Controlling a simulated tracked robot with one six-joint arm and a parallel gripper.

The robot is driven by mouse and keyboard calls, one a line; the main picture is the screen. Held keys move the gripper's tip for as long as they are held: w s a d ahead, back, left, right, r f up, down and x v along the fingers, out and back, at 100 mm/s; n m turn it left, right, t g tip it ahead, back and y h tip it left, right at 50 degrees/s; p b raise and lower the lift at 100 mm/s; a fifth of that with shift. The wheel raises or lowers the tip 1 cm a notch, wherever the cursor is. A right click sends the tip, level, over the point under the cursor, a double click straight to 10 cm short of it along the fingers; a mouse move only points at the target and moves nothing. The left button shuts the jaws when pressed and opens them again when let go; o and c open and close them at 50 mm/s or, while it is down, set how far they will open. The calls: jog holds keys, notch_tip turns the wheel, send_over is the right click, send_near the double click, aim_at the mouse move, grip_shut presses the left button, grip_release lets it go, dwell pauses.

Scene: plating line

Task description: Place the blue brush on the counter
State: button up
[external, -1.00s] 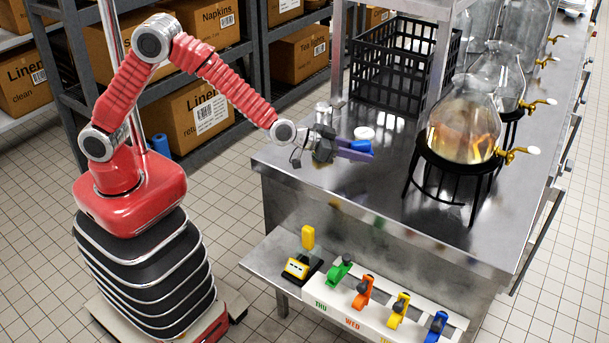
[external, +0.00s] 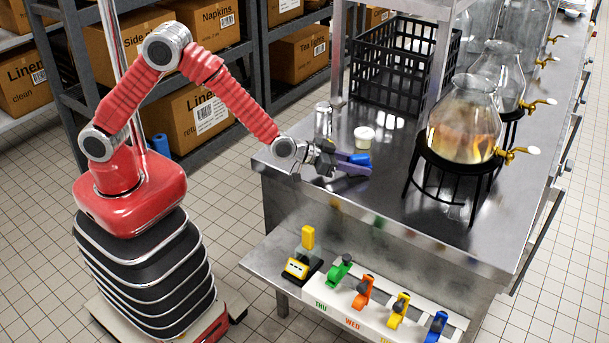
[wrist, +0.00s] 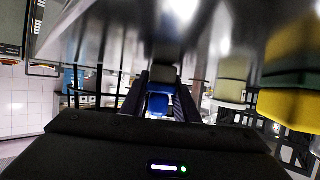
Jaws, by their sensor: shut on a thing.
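The blue brush (external: 359,159) is held at the end of my arm, near the counter's left corner. My gripper (external: 350,166) is shut on it, with the dark fingers on either side. In the wrist view the blue brush (wrist: 158,104) shows between the two fingers; most of it is hidden. The counter (external: 385,205) is a shiny steel top. The brush is low over it, and I cannot tell if it touches the surface.
A white-lidded jar (external: 364,138) stands just behind the brush, and a clear glass (external: 323,119) to its left. A black crate (external: 395,65) is at the back. A glass dispenser (external: 462,125) on a black stand is to the right. The front counter between is clear.

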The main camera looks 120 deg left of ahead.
jog(key=o, duration=1.1)
jog(key=shift+c, duration=0.2)
jog(key=shift+s+d+r, duration=0.1)
jog(key=shift+v, duration=5.9)
